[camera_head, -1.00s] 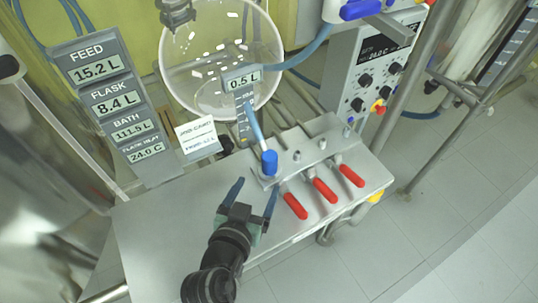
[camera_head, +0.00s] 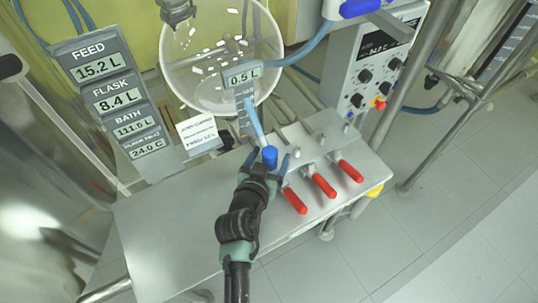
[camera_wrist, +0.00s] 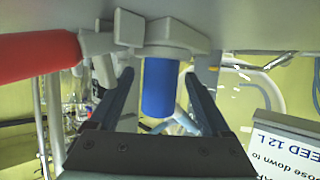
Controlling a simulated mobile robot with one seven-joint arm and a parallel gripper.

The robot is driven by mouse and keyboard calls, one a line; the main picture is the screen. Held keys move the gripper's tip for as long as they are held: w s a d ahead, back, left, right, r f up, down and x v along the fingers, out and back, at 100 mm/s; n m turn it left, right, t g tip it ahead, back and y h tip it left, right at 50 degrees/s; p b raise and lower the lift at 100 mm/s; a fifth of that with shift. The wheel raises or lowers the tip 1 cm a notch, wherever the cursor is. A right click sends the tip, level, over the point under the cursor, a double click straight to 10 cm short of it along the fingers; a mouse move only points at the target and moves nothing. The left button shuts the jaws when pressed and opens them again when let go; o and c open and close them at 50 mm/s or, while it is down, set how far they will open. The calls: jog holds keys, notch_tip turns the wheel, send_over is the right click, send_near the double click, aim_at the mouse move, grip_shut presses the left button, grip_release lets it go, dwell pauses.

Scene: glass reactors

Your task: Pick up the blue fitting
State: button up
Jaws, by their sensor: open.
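The blue fitting (camera_head: 270,157) is a short blue cylinder on the end of a light-blue hose, at the back edge of the steel table's valve area. In the wrist view the blue fitting (camera_wrist: 159,88) hangs in the picture against a grey metal holder (camera_wrist: 170,36). My gripper (camera_head: 265,160) is open, its two dark fingers on either side of the fitting. In the wrist view the fingers of my gripper (camera_wrist: 160,90) flank it with a gap on each side. The fitting's far side is hidden.
Several red valve handles (camera_head: 319,185) lie just right of my gripper; one red handle (camera_wrist: 38,58) is close in the wrist view. A white sign (camera_head: 198,133) stands to the left. The steel table (camera_head: 175,235) is bare at the front left.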

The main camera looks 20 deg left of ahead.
aim_at(269, 150)
grip_shut()
dwell(0.4)
notch_tip(269, 150, up, 9)
jog(key=shift+f+p, duration=0.1)
jog(key=shift+p, duration=0.65)
jog(key=shift+r, duration=0.45)
jog(key=shift+r+p, duration=0.15)
jog(key=shift+p, duration=0.6)
jog(key=shift+f+p, duration=0.25)
jog(key=shift+p, duration=0.05)
jog(key=shift+r, duration=0.15)
